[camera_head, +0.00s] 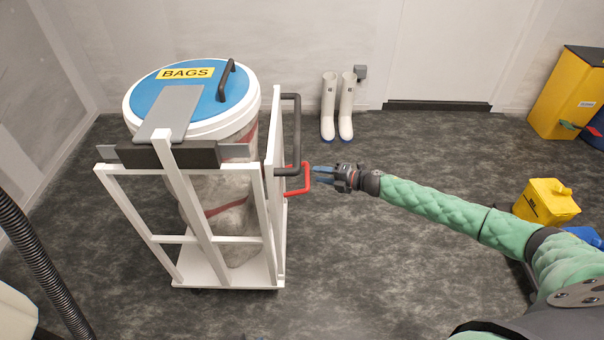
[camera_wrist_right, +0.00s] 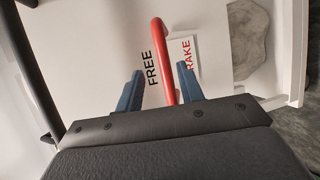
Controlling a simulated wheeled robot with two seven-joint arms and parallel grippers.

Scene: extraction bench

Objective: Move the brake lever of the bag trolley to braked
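The bag trolley (camera_head: 276,240) is a white frame on the left of the head view. Its red brake lever (camera_head: 297,193) sticks out from the right side, below a dark handle. My right gripper (camera_head: 319,173) is at the lever's outer side. In the wrist view the lever (camera_wrist_right: 161,50) runs between the two blue fingers of my gripper (camera_wrist_right: 160,78), which stand apart with gaps on both sides. Behind it are the labels FREE (camera_wrist_right: 152,67) on the left and BRAKE (camera_wrist_right: 187,55), partly covered, on the right. My left gripper is not in view.
A lidded clear bin marked BAGS (camera_head: 215,78) stands in the trolley. White boots (camera_head: 337,105) stand by the back wall. A yellow bin (camera_head: 547,201) and a yellow cabinet (camera_head: 568,95) are at the right. The floor in front of the trolley's right side is clear.

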